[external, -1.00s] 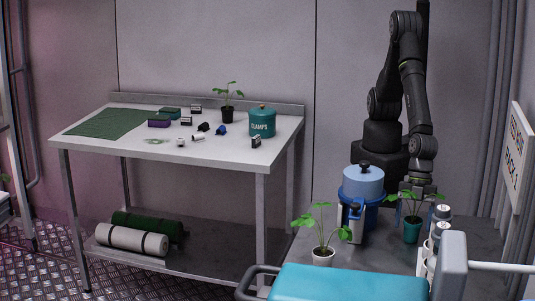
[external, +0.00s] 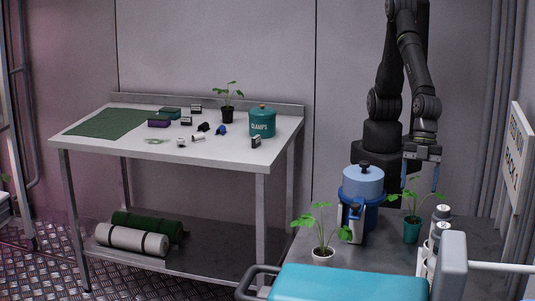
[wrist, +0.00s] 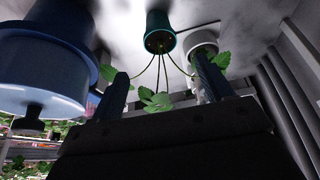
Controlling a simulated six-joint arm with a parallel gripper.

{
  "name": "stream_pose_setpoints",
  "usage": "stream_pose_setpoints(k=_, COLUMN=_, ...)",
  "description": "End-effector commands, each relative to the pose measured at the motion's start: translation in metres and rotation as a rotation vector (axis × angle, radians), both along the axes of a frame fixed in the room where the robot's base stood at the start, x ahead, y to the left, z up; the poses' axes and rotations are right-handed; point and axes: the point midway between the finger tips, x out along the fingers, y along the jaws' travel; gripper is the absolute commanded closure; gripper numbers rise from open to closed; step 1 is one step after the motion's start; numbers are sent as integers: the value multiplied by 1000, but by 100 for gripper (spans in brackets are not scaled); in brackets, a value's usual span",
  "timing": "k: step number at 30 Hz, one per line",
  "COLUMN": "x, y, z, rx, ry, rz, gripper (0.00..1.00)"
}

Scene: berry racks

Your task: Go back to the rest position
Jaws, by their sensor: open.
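My gripper (external: 420,180) hangs fingers-down above the right plant's leaves, open and empty, with its two blue fingers apart. The plant in the teal pot (external: 412,230) stands upright on the grey table below it. In the wrist view the two fingers (wrist: 160,75) show left and right, with the teal pot (wrist: 160,32) beyond and between them. The plant's stems and leaves reach back toward the gripper, and I cannot tell whether any leaf touches it.
A blue canister (external: 364,185) stands left of my gripper. A plant in a white pot (external: 323,255) and white bottles (external: 439,225) are near the turquoise-topped cart (external: 345,283). A sign (external: 516,160) stands at the right. The air above the table's left side is clear.

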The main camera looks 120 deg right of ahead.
Motion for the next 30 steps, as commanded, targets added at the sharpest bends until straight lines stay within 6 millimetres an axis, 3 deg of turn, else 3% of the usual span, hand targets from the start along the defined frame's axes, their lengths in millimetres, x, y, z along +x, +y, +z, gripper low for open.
stream_pose_setpoints(k=11, x=5, y=4, z=-16, rx=-4, ry=1, rz=0, gripper=27)
stream_pose_setpoints(k=30, x=33, y=29, z=-108, rx=-3, ry=2, rz=0, gripper=27)
